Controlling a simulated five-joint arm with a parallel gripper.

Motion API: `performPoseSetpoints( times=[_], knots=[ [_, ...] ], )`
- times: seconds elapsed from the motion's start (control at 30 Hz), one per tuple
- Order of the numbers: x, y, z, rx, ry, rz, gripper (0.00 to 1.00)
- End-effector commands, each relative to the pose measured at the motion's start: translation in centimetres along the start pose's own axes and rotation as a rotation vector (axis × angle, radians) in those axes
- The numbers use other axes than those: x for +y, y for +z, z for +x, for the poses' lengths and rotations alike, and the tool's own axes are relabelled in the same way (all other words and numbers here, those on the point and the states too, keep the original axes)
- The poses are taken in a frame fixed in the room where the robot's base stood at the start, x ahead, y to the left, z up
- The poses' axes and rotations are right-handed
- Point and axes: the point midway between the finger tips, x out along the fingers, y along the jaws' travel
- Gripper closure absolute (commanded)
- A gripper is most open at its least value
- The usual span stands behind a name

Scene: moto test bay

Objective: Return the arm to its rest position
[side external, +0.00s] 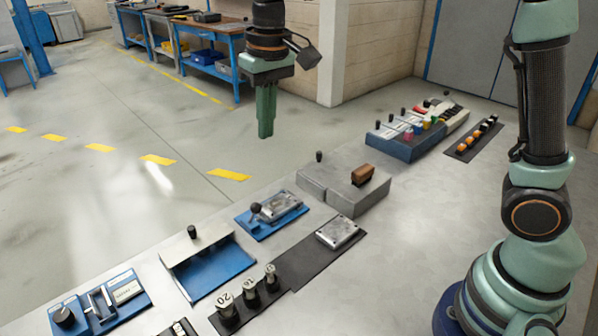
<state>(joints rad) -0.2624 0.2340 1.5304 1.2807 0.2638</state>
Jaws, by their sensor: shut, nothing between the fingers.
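My gripper (265,112) hangs at the upper middle of the side external view. It points straight down, with its green fingers together and nothing between them. It is well above the bench and touches nothing. The arm's base stands at the right of the picture, and part of the arm between base and gripper is outside the frame.
The bench (440,185) carries a grey block with a brown handle (363,174), a blue fixture with a lever (272,212), labelled weights (250,295), a blue open-fronted box (212,270) and a blue rack (405,143). Bare bench lies before my base.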

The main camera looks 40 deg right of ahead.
Motion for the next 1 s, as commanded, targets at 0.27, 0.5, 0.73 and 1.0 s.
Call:
performPoseSetpoints(
  times=[0.27, 0.5, 0.73, 1.0],
  knots=[
    [5.4, 5.1, -2.8, 0.152, -0.015, 0.002, 1.00],
    [8.9, 10.0, -2.7, 0.280, -0.005, 0.000, 1.00],
    [11.0, 13.4, -1.2, 0.371, 0.016, -0.005, 1.00],
    [11.6, 14.5, -0.5, 0.400, 0.025, -0.007, 1.00]
  ],
)
